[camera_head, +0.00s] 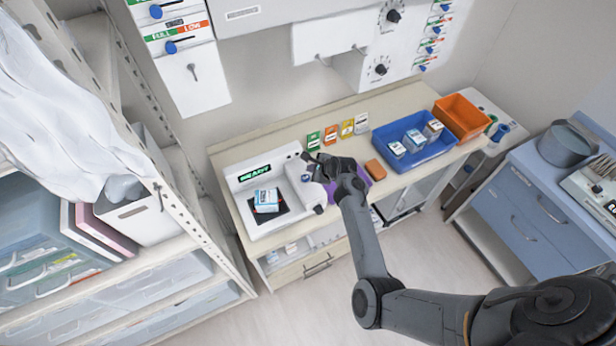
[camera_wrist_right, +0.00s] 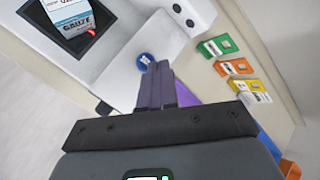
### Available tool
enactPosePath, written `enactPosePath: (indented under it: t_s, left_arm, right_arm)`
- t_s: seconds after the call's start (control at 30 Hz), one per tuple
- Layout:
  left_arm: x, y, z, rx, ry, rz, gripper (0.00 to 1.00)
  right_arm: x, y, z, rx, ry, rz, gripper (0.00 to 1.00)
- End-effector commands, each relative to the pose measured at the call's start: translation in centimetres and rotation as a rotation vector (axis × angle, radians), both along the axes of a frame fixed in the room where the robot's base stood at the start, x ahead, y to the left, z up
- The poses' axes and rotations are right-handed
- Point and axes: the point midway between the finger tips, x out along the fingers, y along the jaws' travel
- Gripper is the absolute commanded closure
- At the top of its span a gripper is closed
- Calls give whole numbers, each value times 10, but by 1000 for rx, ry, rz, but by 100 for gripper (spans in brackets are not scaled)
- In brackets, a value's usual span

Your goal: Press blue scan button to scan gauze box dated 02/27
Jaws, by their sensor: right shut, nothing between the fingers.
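The white scanner (camera_head: 278,226) stands on the counter with a lit green display (camera_head: 255,172) that reads READY. A white and blue gauze box (camera_head: 266,200) rests on its dark scan plate. The box also shows in the right wrist view (camera_wrist_right: 70,12), marked GAUZE; I cannot read its date. The blue scan button (camera_wrist_right: 144,59) is in the right wrist view, just beyond the tips of my right gripper (camera_wrist_right: 158,66). That gripper (camera_head: 309,158) is shut and empty above the scanner's right side. I cannot tell whether it touches the button. My left gripper is out of view.
Several coloured cards (camera_head: 331,135) stand along the back of the counter. A blue tray (camera_head: 442,149) with several boxes and an orange bin (camera_head: 462,115) are to the right. A purple item (camera_head: 376,168) and a small orange block lie near my right gripper.

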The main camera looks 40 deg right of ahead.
Motion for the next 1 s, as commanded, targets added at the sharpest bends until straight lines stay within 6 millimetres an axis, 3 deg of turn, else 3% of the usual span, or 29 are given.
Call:
enactPosePath:
  t_s: [0.1,0.3,0.73,1.0]
  left_arm:
    - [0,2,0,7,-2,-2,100]
    - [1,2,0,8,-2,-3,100]
    - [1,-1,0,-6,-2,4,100]
    - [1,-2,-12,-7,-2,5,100]
  right_arm:
    - [17,3,20,4,-35,1,100]
    - [29,4,36,4,-61,3,100]
    - [30,3,37,2,-64,2,100]
    - [29,3,26,2,-64,2,100]
